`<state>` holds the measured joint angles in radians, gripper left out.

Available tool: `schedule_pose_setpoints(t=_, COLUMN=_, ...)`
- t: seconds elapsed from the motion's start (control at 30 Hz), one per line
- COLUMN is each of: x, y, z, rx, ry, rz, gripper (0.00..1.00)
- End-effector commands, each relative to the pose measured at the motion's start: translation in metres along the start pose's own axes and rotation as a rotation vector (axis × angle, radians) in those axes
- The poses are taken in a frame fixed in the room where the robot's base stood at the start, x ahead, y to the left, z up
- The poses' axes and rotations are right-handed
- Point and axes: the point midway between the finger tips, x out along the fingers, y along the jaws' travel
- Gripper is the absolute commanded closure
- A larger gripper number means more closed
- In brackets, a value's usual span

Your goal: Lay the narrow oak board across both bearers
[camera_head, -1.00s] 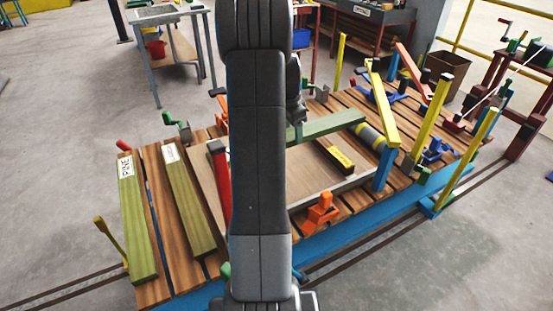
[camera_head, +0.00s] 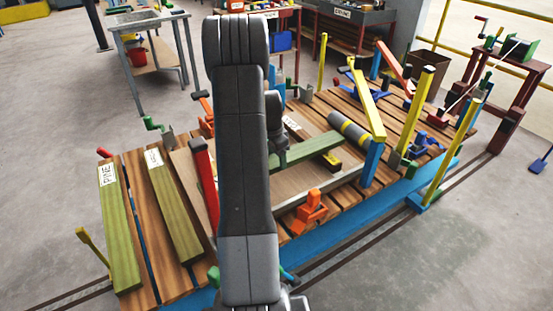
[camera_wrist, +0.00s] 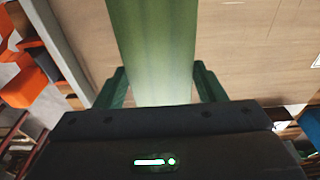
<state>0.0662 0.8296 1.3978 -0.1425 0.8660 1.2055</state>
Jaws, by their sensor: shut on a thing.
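My gripper (camera_wrist: 162,82) is shut on a narrow green-tinted board (camera_wrist: 155,35), with one green finger along each side. In the head view the board (camera_head: 305,150) sticks out to the right from behind my arm, which hides my gripper and the board's left end. The board passes over a dark bearer with a yellow end (camera_head: 331,161) on the pale wooden panel (camera_head: 300,190). I cannot tell whether it touches that bearer. A second bearer is not clearly seen; my arm covers that area.
Two labelled green boards, one marked PINE (camera_head: 119,230) and another (camera_head: 175,210), lie on the slatted deck at left.

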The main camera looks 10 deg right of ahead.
Motion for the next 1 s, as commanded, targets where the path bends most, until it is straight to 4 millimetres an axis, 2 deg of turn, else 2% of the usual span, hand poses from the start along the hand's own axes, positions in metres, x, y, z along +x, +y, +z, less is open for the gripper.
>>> schedule_pose_setpoints(t=0.1, x=0.0104, y=-0.0003, z=0.0009, rx=-0.001, ry=0.001, rz=-0.001, gripper=0.84)
schedule_pose_setpoints(t=0.47, x=0.0146, y=-0.0005, z=0.0013, rx=0.000, ry=0.002, rz=-0.002, gripper=0.84)
schedule_pose_setpoints(t=0.5, x=0.0150, y=0.0000, z=0.0017, rx=0.000, ry=0.001, rz=0.000, gripper=0.33)
schedule_pose_setpoints(t=0.6, x=0.0144, y=0.0000, z=0.0017, rx=0.000, ry=0.000, rz=0.000, gripper=0.15)
schedule_pose_setpoints(t=0.87, x=0.0139, y=0.0000, z=0.0016, rx=0.000, ry=0.000, rz=0.000, gripper=0.15)
schedule_pose_setpoints(t=1.0, x=0.0066, y=-0.0004, z=0.0009, rx=0.000, ry=0.001, rz=-0.002, gripper=0.15)
